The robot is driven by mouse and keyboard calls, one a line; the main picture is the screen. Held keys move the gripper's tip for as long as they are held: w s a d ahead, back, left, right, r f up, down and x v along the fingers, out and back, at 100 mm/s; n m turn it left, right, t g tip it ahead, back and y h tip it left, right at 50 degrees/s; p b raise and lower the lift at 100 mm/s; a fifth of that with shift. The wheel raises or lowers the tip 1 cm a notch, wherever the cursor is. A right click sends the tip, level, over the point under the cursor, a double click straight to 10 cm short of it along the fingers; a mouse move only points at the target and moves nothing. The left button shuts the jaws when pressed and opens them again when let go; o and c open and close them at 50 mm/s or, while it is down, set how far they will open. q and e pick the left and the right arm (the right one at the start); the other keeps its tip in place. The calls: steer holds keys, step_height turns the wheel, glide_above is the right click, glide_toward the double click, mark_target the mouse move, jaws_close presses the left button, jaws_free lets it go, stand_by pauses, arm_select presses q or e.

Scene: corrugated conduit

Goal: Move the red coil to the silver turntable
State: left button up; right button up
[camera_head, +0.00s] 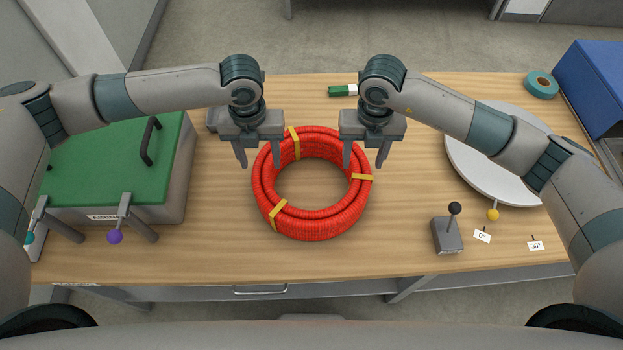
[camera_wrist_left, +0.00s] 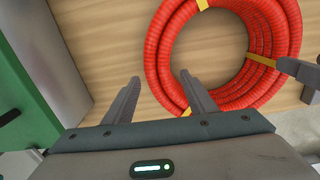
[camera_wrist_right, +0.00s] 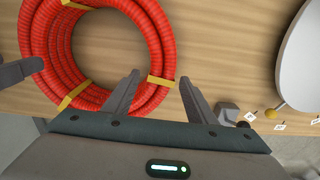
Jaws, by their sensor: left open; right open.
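The red coil (camera_head: 312,226) is corrugated conduit tied with yellow bands, lying flat on the wooden table in the head view. It also shows in the left wrist view (camera_wrist_left: 160,50) and the right wrist view (camera_wrist_right: 155,45). My left gripper (camera_head: 259,160) is open above the coil's upper left side, one finger over the coil and one outside it. My right gripper (camera_head: 364,160) is open above the upper right side in the same way. Neither visibly grips the coil. The silver turntable (camera_head: 475,160) is a pale disc at the right, partly hidden by my right arm.
A green-lidded box (camera_head: 110,165) stands at the left, with levers in front. A grey joystick box (camera_head: 447,236), a yellow knob (camera_head: 493,214) and angle labels lie before the turntable. Teal tape (camera_head: 541,84) and a blue bin (camera_head: 595,85) are at the back right. The front middle table is clear.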

mark_target(265, 181)
arm_select(q)
step_height(265, 181, down, 11)
steer(key=shift+r, duration=0.1)
arm_select(e)
step_height(265, 181, down, 11)
steer(key=shift+r, duration=0.1)
arm_select(q)
jaws_close()
arm_select(e)
jaws_close()
arm_select(q)
steer(key=shift+r, duration=0.1)
arm_select(e)
steer(key=shift+r, duration=0.1)
